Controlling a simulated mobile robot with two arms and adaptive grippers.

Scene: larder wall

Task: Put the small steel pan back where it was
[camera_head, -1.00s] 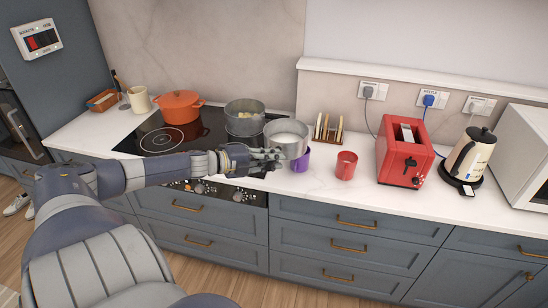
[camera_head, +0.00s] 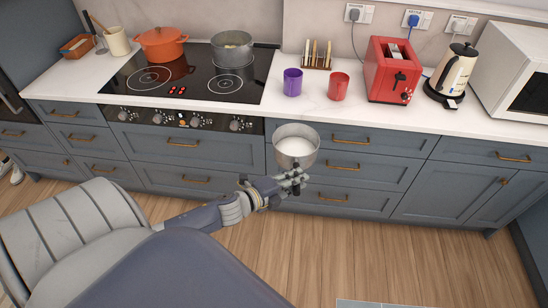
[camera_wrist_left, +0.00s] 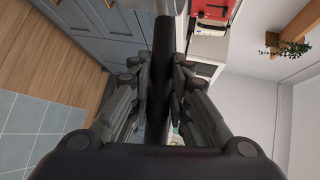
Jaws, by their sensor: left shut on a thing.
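The small steel pan (camera_head: 296,147) has something white inside, which looks like milk. It is held in the air in front of the drawers, clear of the counter edge, and looks about upright. My left gripper (camera_head: 291,182) is shut on its handle. In the left wrist view the dark handle (camera_wrist_left: 162,75) runs between the fingers of my left gripper (camera_wrist_left: 163,85). The black hob (camera_head: 190,76) has an orange pot (camera_head: 161,45) and a larger steel pan (camera_head: 232,47) on its back zones. Its front zones are bare. My right gripper is not in view.
A purple cup (camera_head: 292,82) and a red cup (camera_head: 338,86) stand right of the hob, before a toast rack (camera_head: 317,58). A red toaster (camera_head: 393,70), a kettle (camera_head: 455,72) and a microwave (camera_head: 518,70) stand further right. Wooden floor lies clear below.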

